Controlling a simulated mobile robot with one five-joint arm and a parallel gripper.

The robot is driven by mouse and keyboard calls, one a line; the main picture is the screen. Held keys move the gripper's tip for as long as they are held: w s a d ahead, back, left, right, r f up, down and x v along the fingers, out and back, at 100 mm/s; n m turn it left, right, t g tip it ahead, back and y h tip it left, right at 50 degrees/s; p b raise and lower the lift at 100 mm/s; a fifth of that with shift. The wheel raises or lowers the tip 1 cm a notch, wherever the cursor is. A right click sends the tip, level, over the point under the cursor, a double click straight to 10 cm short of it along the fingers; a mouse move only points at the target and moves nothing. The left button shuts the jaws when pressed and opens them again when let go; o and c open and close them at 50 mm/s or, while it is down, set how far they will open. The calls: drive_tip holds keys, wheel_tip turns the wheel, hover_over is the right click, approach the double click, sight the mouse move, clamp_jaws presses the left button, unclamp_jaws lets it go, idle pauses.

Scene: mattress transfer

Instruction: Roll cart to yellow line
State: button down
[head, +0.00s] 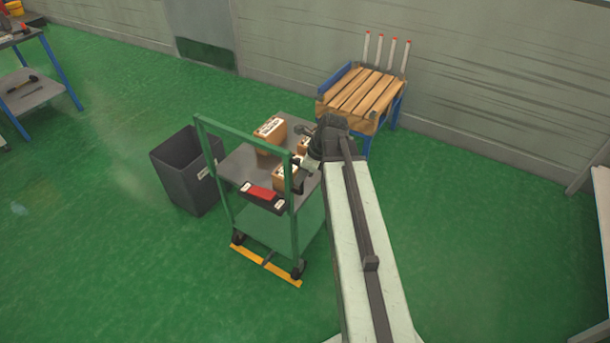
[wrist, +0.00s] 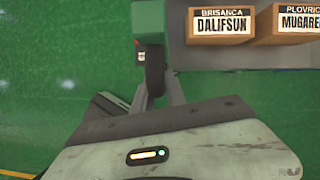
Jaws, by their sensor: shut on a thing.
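The cart (head: 245,185) has a green tubular frame, a grey top shelf and a green lower shelf. It stands upright in the middle of the head view. The yellow line (head: 248,255) lies on the floor at the cart's near end, and the two near wheels appear right at its edge. My gripper (head: 303,166) is at the right upright of the cart's green handle and is shut on it; my arm partly hides the grip. In the wrist view, the green post (wrist: 168,20) is beside a dark finger; the exact contact is hidden.
Cardboard boxes (head: 269,137) and a red-topped item (head: 262,193) ride on the cart. A dark bin (head: 185,175) stands close on its left. A blue-framed stand with wooden slats (head: 362,92) is behind. A workbench (head: 38,95) is far left. Near floor is clear.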

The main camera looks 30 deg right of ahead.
drive_tip(key=shift+s+a, duration=0.2)
drive_tip(key=c, duration=1.4)
unclamp_jaws()
drive_tip(key=shift+a, duration=0.1)
drive_tip(key=shift+o, duration=0.2)
drive_tip(key=p+v, duration=0.7)
drive_tip(key=v, duration=0.1)
drive_tip(key=shift+f, duration=0.1)
